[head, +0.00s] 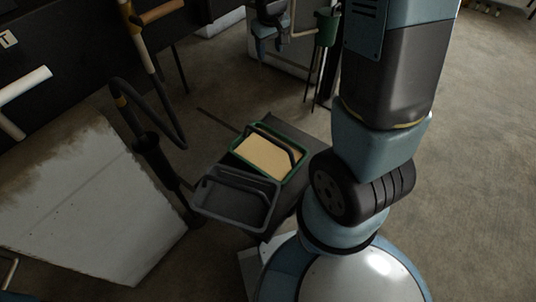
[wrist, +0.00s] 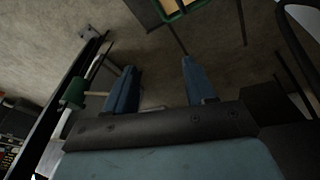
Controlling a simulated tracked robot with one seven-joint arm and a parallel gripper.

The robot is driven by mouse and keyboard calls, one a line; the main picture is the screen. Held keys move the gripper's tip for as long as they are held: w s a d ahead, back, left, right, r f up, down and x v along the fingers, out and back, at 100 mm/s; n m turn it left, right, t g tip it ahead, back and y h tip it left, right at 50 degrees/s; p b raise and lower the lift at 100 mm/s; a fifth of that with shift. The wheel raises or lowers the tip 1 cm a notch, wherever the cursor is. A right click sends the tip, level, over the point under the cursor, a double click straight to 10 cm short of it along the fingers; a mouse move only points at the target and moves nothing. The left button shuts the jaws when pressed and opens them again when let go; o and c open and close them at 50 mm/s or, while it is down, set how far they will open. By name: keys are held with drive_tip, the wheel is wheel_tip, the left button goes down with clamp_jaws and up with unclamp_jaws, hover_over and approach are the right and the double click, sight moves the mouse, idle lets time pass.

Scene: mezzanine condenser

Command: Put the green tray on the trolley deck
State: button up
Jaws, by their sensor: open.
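The green tray (head: 303,171) has a green rim, a tan inside and a dark handle bar across it. It sits beside a grey tray (head: 237,213) on a dark flat surface (head: 291,126); I cannot tell if that surface is the trolley deck. A green rim, likely the same tray, shows at the top edge of the wrist view (wrist: 180,12). My gripper (head: 268,46) is beyond the tray in the head view, apart from it. In the wrist view its two blue fingers (wrist: 159,68) are spread with nothing between them.
A green bucket-like container (head: 327,27) hangs close to my gripper. A black hose or curved pipe (head: 150,115) and a large pale panel (head: 90,210) are on the left. Open concrete floor (head: 475,130) lies on the right.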

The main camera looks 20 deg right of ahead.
drive_tip(key=w+a+f+n+g, duration=0.1)
drive_tip(key=w+f, duration=0.1)
drive_tip(key=f, duration=0.6)
drive_tip(key=w+f+n, duration=0.1)
drive_tip(key=w+f, duration=0.1)
drive_tip(key=f, duration=0.7)
drive_tip(key=n+g+h, duration=0.1)
drive_tip(key=n, duration=0.1)
approach(269, 139)
drive_tip(key=shift+w+d+f, duration=0.35)
drive_tip(key=shift+w+f, duration=0.1)
drive_tip(key=shift+f, duration=1.6)
drive_tip(key=shift+w+d+f, duration=0.35)
drive_tip(key=shift+w+f, duration=0.15)
drive_tip(key=shift+f, duration=1.6)
drive_tip(key=shift+w+d+f, duration=0.35)
drive_tip(key=shift+w+f, duration=0.1)
drive_tip(key=shift+f, duration=1.6)
clamp_jaws()
drive_tip(key=shift+w, duration=0.15)
